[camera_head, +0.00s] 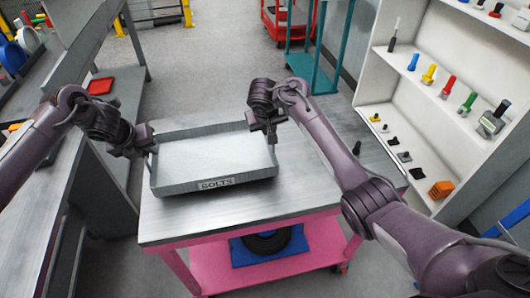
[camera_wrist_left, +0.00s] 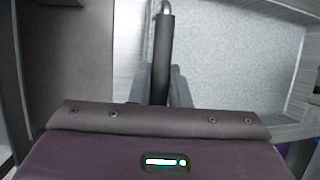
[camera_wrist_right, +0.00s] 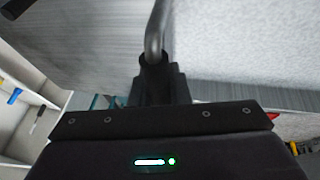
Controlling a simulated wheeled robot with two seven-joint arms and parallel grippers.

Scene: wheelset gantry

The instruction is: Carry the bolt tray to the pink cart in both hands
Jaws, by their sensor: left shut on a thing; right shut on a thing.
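The grey bolt tray (camera_head: 262,172), with a BOLTS label on its front wall, is level and looks empty. It is over the left part of the metal top of the pink cart (camera_head: 190,226); I cannot tell whether it touches. My left gripper (camera_head: 148,150) is shut on the tray's left handle, which shows in the left wrist view (camera_wrist_left: 162,55). My right gripper (camera_head: 272,138) is shut on its right handle, seen in the right wrist view (camera_wrist_right: 155,38).
A small black item (camera_head: 357,148) lies on the cart top to the right. A bench (camera_head: 120,100) stands at left, a shelf rack (camera_head: 405,80) with coloured parts at right.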

